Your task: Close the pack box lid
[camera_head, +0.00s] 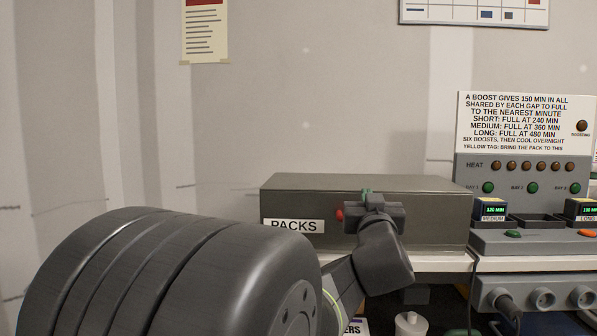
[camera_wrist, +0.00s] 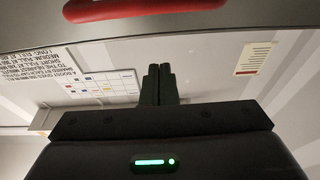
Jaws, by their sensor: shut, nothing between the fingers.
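The grey pack box (camera_head: 290,208) with its PACKS label stands on the bench in the head view. Its lid (camera_head: 310,182) looks flat across the top, with no open gap that I can see. A red handle (camera_head: 340,215) shows on the front, partly hidden by my gripper. In the wrist view the red handle (camera_wrist: 145,9) crosses the upper edge, apart from the fingers. My gripper (camera_head: 368,193) is in front of the box near the top front edge; its fingers are together and empty, also in the wrist view (camera_wrist: 160,70). Whether it touches the box I cannot tell.
To the right is a charging station (camera_head: 520,243) with bays, buttons and two packs showing minutes, below a printed sign (camera_head: 515,122). Sockets with a cable (camera_head: 505,300) sit under it. The wall behind the box is plain, with room above the lid.

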